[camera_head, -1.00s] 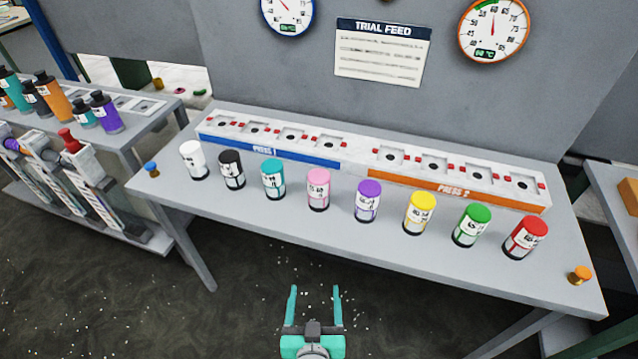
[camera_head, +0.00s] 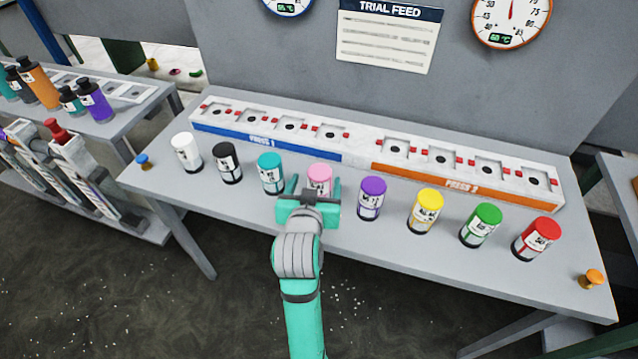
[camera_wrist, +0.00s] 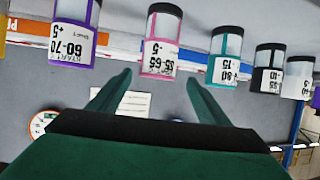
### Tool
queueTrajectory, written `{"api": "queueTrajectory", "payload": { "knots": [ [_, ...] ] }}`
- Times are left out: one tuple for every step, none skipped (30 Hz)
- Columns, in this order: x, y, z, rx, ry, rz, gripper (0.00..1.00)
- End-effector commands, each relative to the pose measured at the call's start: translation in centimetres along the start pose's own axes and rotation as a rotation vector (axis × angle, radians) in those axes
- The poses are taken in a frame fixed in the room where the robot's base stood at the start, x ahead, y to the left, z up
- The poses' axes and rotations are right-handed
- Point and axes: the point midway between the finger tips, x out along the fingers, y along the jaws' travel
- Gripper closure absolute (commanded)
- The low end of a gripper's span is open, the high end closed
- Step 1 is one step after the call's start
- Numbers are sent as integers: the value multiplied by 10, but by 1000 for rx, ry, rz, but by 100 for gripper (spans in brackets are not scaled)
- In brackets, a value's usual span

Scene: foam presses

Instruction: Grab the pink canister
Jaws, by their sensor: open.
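The pink canister (camera_head: 320,174) stands upright on the grey table, in the row between the teal canister (camera_head: 269,172) and the purple canister (camera_head: 373,197). My gripper (camera_head: 314,183) is open at the near side of the pink canister and hides its lower part in the head view. In the wrist view, which is upside down, the pink canister (camera_wrist: 160,42) is upright beyond the open fingertips of my gripper (camera_wrist: 159,77), roughly centred between them. I see nothing held. The exact gap to the canister is hard to tell.
White, black, yellow, green and red canisters stand along the same table. Behind the row are the blue-fronted press 1 (camera_head: 265,142) and the orange-fronted press 2 (camera_head: 465,186). Orange (camera_head: 592,279) and blue (camera_head: 143,160) knobs sit at the table ends.

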Motion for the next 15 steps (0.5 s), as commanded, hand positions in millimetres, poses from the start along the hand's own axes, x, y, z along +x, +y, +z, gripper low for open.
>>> {"api": "queueTrajectory", "payload": {
  "knots": [
    [8,1,0,1,-1,2,29],
    [13,2,0,1,-2,3,29],
    [19,2,0,1,-2,3,29],
    [24,2,0,1,-1,3,29],
    [28,2,1,1,-2,3,29],
    [33,3,1,1,-2,4,29],
    [37,3,1,1,-1,3,29],
    [40,3,1,1,-1,3,29],
    [42,3,0,1,0,3,29],
    [44,3,0,1,0,3,29],
    [46,3,1,1,0,3,29],
    [47,3,1,1,0,3,29],
    [49,3,1,1,0,3,29],
    [51,3,1,1,0,3,29],
    [55,4,2,1,0,3,29]
  ]
}}
